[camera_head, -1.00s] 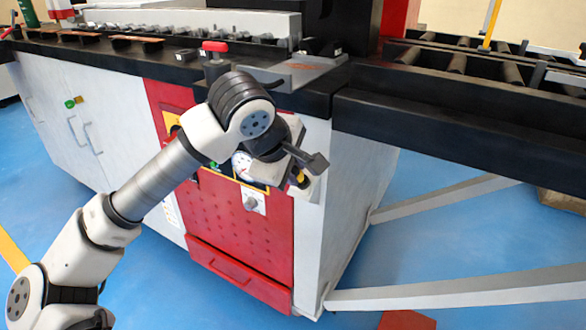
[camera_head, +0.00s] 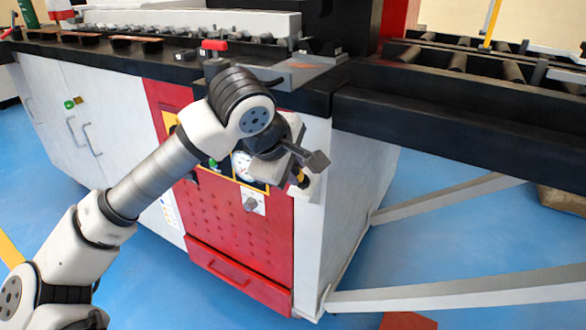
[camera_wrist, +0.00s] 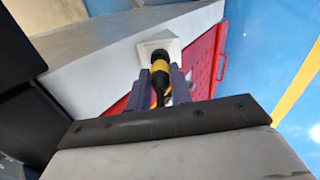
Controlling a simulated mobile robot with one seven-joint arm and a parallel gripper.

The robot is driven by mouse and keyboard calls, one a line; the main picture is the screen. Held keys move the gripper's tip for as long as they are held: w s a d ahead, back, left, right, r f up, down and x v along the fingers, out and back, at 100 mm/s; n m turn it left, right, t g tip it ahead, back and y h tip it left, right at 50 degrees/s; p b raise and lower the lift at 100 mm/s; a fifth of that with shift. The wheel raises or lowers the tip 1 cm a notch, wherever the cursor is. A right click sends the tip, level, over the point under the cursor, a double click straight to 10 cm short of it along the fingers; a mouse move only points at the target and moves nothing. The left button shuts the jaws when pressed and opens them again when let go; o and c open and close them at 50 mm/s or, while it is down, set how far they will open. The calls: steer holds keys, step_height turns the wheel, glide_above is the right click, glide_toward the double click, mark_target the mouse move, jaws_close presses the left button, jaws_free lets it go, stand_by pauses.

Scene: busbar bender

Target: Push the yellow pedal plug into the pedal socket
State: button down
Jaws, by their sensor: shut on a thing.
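The yellow pedal plug (camera_wrist: 159,76), with a black cable end, is between the two grey fingers of my gripper (camera_wrist: 162,82) in the wrist view. My gripper is shut on it. The plug's front end meets the dark round pedal socket (camera_wrist: 159,56), which sits on a pale square plate (camera_wrist: 172,45) on the machine's white side. How deep the plug sits cannot be told. In the head view a bit of the yellow plug (camera_head: 303,174) shows at the cabinet's right corner, beside my gripper (camera_head: 299,180). The socket is mostly hidden there.
The red front panel (camera_head: 245,225) with a gauge and a knob (camera_head: 251,204) is close to the left of my gripper. The black worktop edge (camera_head: 430,125) overhangs above right. Pale support beams (camera_head: 450,290) stand at lower right; blue floor is open in front.

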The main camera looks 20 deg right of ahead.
steer(key=shift+b+x, duration=1.05)
steer(key=shift+x, duration=0.2)
steer(key=c, duration=1.2)
jaws_free()
steer(key=shift+o, duration=0.2)
steer(key=p+v, duration=0.2)
steer(key=v, duration=1.1)
steer(key=shift+s+a+r, duration=0.15)
steer(key=shift+a+r, duration=0.1)
steer(key=shift+r, duration=0.05)
